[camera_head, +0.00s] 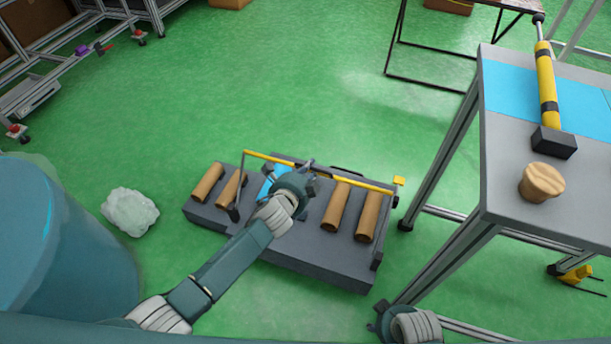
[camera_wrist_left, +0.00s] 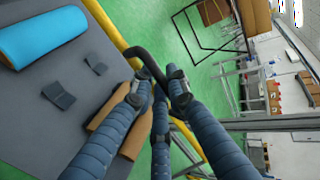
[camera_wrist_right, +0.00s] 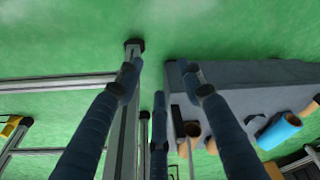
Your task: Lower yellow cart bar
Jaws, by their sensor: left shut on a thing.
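The yellow cart bar (camera_head: 352,181) runs raised across the low grey cart (camera_head: 312,260) on the floor, on an upright at each end. In the left wrist view, the bar (camera_wrist_left: 106,24) carries a bent black handle (camera_wrist_left: 143,56). My left gripper (camera_head: 303,178) is at the middle of the bar, with its fingers (camera_wrist_left: 157,88) closed around this handle. The gripper hides part of the bar in the head view. My right gripper (camera_wrist_right: 160,78) is open and empty, low beside the cart's right end. Only part of it shows in the head view (camera_head: 376,322).
Brown rolls (camera_head: 368,216) and a blue roll (camera_head: 269,182) lie on the cart. A grey table (camera_head: 515,190) with a yellow-and-black cylinder (camera_head: 546,85) stands at right. A blue barrel (camera_head: 70,245) and a whitish bag (camera_head: 130,211) are at left. Green floor behind the cart is clear.

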